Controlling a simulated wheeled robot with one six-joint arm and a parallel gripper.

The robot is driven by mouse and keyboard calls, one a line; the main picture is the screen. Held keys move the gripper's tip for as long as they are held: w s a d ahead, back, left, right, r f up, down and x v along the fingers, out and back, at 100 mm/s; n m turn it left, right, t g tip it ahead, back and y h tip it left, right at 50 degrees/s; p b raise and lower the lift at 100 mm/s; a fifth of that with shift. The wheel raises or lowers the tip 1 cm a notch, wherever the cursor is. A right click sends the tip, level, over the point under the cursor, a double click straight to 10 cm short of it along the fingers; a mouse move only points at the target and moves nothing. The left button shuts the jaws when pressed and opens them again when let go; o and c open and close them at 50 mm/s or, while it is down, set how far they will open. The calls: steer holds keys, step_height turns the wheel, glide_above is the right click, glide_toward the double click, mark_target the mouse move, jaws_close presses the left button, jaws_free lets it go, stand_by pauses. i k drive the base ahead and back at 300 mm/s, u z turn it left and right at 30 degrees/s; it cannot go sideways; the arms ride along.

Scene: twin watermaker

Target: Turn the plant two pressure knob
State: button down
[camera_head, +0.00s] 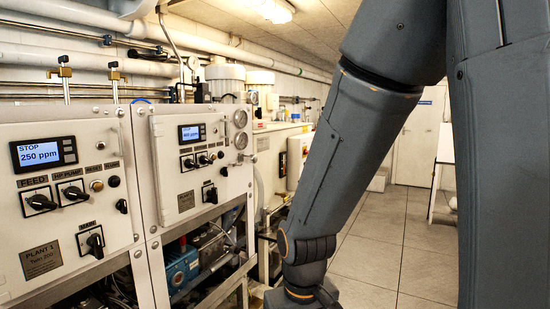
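The second plant's white panel (169,148) stands in the middle left, beyond the PLANT 1 panel. It has a small display (192,132) reading about 460 ppm, a row of black knobs (203,160), a lower black switch knob (211,194) and a black knob (223,171) near its right edge. Labels there are too small to read, so I cannot tell which is the pressure knob. Two round gauges (240,118) sit to the right of the panel. My arm comes down right of the panels, and its wrist reaches the bottom edge. My gripper is out of view.
The PLANT 1 panel (66,185) at the left has a 250 ppm display and similar knobs. Below the second panel are a blue pump (182,270) and open metal framing. Pipes run along the wall. Tiled floor (390,250) lies clear toward a white door (416,150).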

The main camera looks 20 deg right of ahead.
mark_target(252, 158)
steer(key=u, duration=0.1)
steer(key=k, duration=0.5)
steer(key=z, duration=0.9)
steer(key=i, duration=1.05)
steer(key=u, duration=0.55)
